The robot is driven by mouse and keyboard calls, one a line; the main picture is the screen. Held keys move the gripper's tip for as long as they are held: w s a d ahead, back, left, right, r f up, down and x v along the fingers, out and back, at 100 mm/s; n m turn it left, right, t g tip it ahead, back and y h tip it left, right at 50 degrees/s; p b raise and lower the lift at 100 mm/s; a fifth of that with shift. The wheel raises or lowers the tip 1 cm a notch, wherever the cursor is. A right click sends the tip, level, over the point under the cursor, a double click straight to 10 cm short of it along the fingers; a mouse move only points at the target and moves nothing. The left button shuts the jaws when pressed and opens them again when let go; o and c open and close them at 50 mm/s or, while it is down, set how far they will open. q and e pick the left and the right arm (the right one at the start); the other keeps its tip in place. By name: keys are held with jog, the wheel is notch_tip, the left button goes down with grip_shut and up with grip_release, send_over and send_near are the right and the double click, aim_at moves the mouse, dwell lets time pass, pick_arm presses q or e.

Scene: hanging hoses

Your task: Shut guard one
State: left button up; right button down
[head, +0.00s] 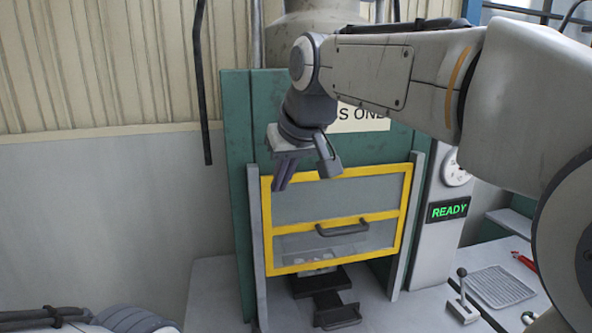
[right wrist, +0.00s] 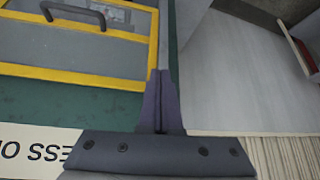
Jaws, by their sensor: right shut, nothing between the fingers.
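Guard one (head: 337,218) is a yellow-framed clear panel on the front of a green press (head: 240,190) with a sign that ends in "SS ONE". A dark bar handle (head: 342,229) sits on its middle rail. An opening shows below the guard's lower edge, with a dark block and a small tray there. My right gripper (head: 283,184) is shut and empty, in front of the guard's upper left part, above the handle. In the right wrist view its fingers (right wrist: 158,102) are together, with the guard (right wrist: 75,50) and handle (right wrist: 70,16) to the upper left. My left gripper is not seen.
A green "READY" display (head: 447,210) and a round gauge (head: 456,168) are on the grey post at right. A lever (head: 462,288), a grey ribbed pad (head: 500,286) and a red tool (head: 524,261) lie on the bench. A dark hose (head: 202,100) hangs at left.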

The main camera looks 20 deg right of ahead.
jog(key=w+d+r+m+t+h, duration=0.2)
jog(key=w+d+r+t, duration=0.1)
jog(key=d+r, duration=0.65)
jog(key=x, duration=0.7)
jog(key=s+a+f+p+x, duration=0.1)
jog(key=x, duration=0.3)
jog(key=shift+w+f, duration=0.2)
jog(key=shift+f, duration=0.9)
